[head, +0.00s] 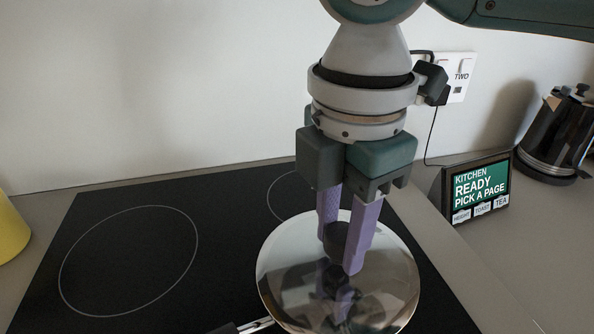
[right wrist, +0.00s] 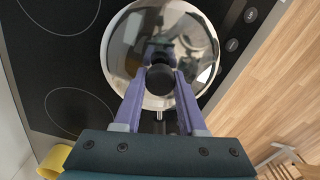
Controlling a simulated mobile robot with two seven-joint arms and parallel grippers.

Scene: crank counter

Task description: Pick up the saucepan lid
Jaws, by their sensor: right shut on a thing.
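The saucepan lid (head: 385,285) is a shiny round metal disc with a black knob (head: 338,238). It sits at the front right of the black hob, over a pan whose dark handle (head: 238,328) sticks out to the lower left. My right gripper (head: 342,252) points down with its purple fingers shut on the knob. In the right wrist view the lid (right wrist: 197,42) fills the upper middle, and the knob (right wrist: 160,80) is between the fingertips. I cannot tell whether the lid rests on the pan or is slightly raised. My left gripper is not in view.
The black hob (head: 130,215) has bare ring marks to the left. A small screen (head: 478,190) stands on the counter at the right, with a dark kettle (head: 558,130) behind it. A wall socket (head: 460,78) is at the back. A yellow object (head: 10,232) is at the left edge.

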